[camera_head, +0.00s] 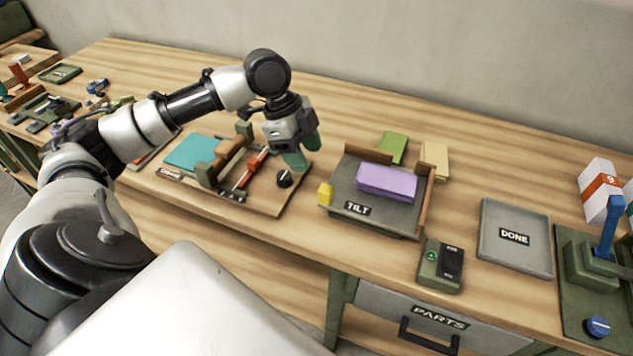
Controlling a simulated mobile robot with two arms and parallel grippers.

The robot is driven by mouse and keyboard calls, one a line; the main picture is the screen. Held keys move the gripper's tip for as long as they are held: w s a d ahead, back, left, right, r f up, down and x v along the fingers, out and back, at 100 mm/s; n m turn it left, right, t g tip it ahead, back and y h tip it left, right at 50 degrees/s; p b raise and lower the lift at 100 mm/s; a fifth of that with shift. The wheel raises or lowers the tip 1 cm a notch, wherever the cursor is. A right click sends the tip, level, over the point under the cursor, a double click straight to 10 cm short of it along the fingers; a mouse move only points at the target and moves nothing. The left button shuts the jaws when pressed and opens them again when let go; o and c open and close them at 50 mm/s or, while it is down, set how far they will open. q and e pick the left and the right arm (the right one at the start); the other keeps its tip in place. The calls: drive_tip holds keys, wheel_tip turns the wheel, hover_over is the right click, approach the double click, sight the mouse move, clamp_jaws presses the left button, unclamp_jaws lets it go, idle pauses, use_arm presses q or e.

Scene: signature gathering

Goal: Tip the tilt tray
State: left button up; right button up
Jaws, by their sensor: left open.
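The tilt tray (394,214) is a dark grey tray labelled TILT, with wooden sides, on the bench right of centre. A purple block of sheets (386,183) lies on it. My left gripper (301,152) is left of the tray, pointing down above the black knob of the neighbouring wooden board, with green fingertips. It is open, and nothing shows between its fingers. My right gripper is not in view.
A wooden board (268,199) with a black knob (285,179) and red-handled part lies below my left gripper. A green-button box (440,266), a DONE tray (515,238) and a blue lever (607,226) stand to the right. Green (393,147) and tan pads (435,158) lie behind the tilt tray.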

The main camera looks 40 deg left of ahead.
sight(325, 188)
use_arm(q)
drive_tip(key=x, duration=0.3)
drive_tip(key=w+x, duration=0.1)
drive_tip(key=x, duration=0.1)
drive_tip(key=shift+d+r+p, duration=0.15)
drive_tip(key=shift+d+p, duration=0.1)
drive_tip(key=shift+p, duration=0.1)
drive_tip(key=x, duration=0.4)
drive_tip(key=shift+s+f+p, duration=0.25)
drive_tip(key=shift+f+p, duration=0.05)
drive_tip(key=shift+f, duration=0.1)
drive_tip(key=shift+d+f, duration=0.1)
drive_tip(key=shift+f, duration=0.15)
drive_tip(key=shift+w+d+f, duration=0.1)
drive_tip(key=shift+f, duration=0.05)
drive_tip(key=shift+c, duration=0.3)
clamp_jaws()
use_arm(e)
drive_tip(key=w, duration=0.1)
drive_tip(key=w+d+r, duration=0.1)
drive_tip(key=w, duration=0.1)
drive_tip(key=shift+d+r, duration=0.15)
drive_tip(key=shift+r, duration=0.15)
